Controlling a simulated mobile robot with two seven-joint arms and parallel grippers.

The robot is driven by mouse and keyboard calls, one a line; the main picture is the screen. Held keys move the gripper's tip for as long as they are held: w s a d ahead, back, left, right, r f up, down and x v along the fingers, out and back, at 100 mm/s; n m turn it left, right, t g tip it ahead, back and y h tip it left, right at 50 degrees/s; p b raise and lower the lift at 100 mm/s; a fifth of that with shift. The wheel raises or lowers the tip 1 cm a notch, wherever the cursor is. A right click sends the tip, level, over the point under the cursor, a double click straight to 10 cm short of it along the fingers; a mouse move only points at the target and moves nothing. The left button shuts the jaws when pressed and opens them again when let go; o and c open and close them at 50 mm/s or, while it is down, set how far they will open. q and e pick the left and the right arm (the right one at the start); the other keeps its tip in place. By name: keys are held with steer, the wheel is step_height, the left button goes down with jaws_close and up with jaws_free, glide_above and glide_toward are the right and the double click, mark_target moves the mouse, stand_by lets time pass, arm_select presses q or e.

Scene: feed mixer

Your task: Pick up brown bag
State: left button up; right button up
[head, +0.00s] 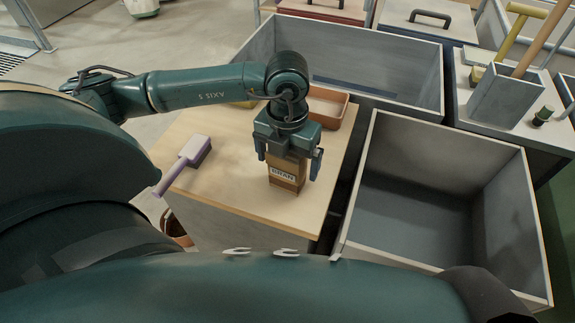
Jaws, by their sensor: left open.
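The brown bag (285,173), with a pale label of dark letters, stands upright on the light wooden table top (228,190). My left gripper (288,168) points down over the bag, with one finger on each side of it. The fingers are open, and I cannot tell whether either touches the bag. The bag's top is hidden by the gripper. My right gripper is not in view.
A purple-handled brush (185,163) lies left of the bag. A brown tray (328,106) sits behind the gripper. An empty grey bin (420,205) stands to the right, and another grey bin (350,65) behind. A grey caddy (500,95) holds tools at the far right.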

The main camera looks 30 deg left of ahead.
arm_select(q)
steer(key=shift+f, duration=0.6)
steer(key=c, duration=1.2)
